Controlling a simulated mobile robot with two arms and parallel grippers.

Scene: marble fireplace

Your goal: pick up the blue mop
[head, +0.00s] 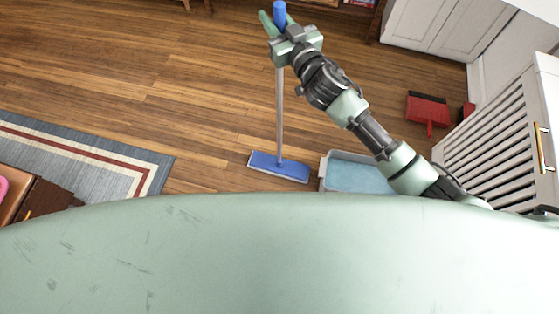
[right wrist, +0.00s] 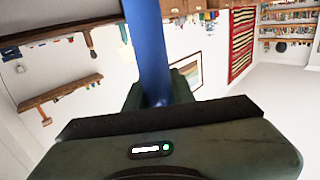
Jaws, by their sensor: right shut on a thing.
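The blue mop (head: 279,115) has a blue flat head, a grey pole and a blue handle end. In the head view it stands near upright, with its head low over or on the wooden floor; I cannot tell which. My right gripper (head: 276,22) is shut on the blue handle near its top. The right wrist view shows the blue handle (right wrist: 148,50) running up from between the fingers, which are partly hidden behind the gripper body. My left gripper is not in view.
A bin with light blue contents (head: 323,172) stands right of the mop head. A red dustpan (head: 428,110) lies near the white slatted cabinet (head: 497,135) at right. A grey-blue rug (head: 110,158) lies at left. Wooden floor between them is clear.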

